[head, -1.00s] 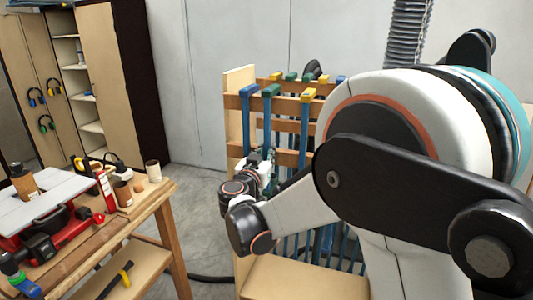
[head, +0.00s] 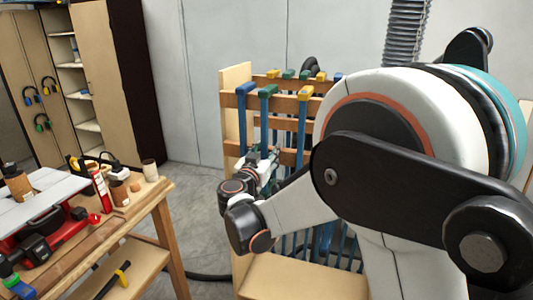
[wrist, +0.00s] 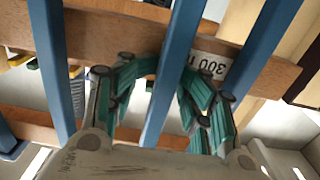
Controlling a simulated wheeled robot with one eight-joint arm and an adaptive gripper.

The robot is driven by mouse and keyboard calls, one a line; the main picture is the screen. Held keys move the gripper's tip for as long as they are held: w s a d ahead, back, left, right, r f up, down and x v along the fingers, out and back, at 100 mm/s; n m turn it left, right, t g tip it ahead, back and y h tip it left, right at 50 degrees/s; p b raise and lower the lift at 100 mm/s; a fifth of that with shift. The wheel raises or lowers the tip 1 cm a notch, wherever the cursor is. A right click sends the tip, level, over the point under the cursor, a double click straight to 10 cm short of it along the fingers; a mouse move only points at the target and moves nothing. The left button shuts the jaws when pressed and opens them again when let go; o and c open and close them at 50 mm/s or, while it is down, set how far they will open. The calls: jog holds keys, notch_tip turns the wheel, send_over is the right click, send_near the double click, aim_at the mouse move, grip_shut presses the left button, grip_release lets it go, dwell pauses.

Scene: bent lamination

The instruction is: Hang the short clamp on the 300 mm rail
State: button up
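Three blue-barred clamps hang at the front of the rack in the head view: one with a blue head (head: 246,88), one with a green head (head: 268,91) and one with a yellow head (head: 305,92). My gripper (head: 262,168) is low beside the green-headed clamp's bar. In the wrist view, my gripper's green fingers (wrist: 173,68) close in on both sides of the middle blue bar (wrist: 163,100). They appear shut on it, though the contact is partly hidden. A wooden rail (wrist: 110,35) crosses behind, with an upside-down "300 M" label (wrist: 207,66). I cannot tell which clamp is the short one.
Other blue bars stand close on both sides of my gripper, left (wrist: 52,60) and right (wrist: 262,45). A second wooden rail (wrist: 35,130) runs parallel. A cluttered workbench (head: 150,205) stands at the left. Bare floor lies between the bench and the rack.

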jog(key=shift+s+a, duration=0.3)
jog(key=shift+s, duration=0.1)
jog(key=v, duration=1.1)
jog(key=shift+s+d, duration=0.1)
jog(key=shift+d, duration=0.05)
jog(key=v, duration=0.6)
dwell(0.5)
jog(key=shift+b+v, duration=0.4)
jog(key=shift+v, duration=2.25)
